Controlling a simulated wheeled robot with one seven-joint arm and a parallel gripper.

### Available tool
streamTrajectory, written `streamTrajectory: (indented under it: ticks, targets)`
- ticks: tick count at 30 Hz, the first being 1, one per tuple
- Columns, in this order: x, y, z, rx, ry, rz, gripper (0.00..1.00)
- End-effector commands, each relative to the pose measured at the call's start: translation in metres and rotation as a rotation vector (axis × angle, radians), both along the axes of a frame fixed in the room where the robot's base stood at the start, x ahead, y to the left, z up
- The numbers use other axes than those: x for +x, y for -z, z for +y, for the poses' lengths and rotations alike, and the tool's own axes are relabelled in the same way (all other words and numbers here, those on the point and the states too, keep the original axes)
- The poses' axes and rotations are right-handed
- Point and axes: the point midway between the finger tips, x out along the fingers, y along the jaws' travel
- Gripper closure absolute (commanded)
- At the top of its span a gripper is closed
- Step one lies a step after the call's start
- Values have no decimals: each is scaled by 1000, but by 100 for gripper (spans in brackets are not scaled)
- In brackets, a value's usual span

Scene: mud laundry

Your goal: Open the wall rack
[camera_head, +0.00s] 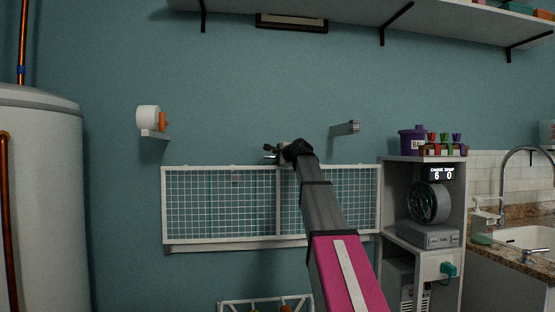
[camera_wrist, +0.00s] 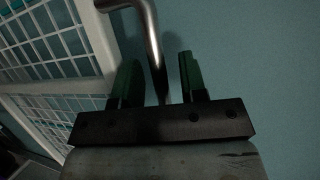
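The wall rack (camera_head: 278,205) is a white frame with wire mesh panels, lying flat or nearly flat along the blue wall in the head view. Its white frame and mesh also show at the left in the wrist view (camera_wrist: 88,25). The bar bends toward the rack's frame; in the head view my arm and gripper hide this spot.
A small shelf with a white roll (camera_head: 149,119) is on the wall at the left, and a grey bracket (camera_head: 345,128) is above right. A cabinet with a fan (camera_head: 429,202) adjoins the rack's right end. A white tank (camera_head: 40,190) stands left. A white wire item (camera_head: 262,302) is below.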

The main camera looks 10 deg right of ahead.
Motion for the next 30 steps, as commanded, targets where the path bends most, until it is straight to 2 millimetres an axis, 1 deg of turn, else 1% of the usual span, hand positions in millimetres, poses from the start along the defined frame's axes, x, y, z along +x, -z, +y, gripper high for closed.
streamTrajectory:
  ticks: [6, 7, 8, 9, 10, 11, 17, 20, 23, 30]
  targets:
    - [0, 0, 0, 0, 0, 0, 61]
    - [0, 0, 0, 0, 0, 0, 64]
    - [0, 0, 0, 0, 0, 0, 74]
    - [0, 0, 0, 0, 0, 0, 87]
    - [0, 0, 0, 0, 0, 0, 97]
    - [0, 0, 0, 0, 0, 0, 100]
    - [-2, 0, 0, 0, 0, -3, 100]
    - [-8, 1, 0, 0, 1, -17, 100]
    - [-21, 3, 0, 1, 0, -46, 100]
    - [-70, 11, 0, 1, 2, -183, 100]
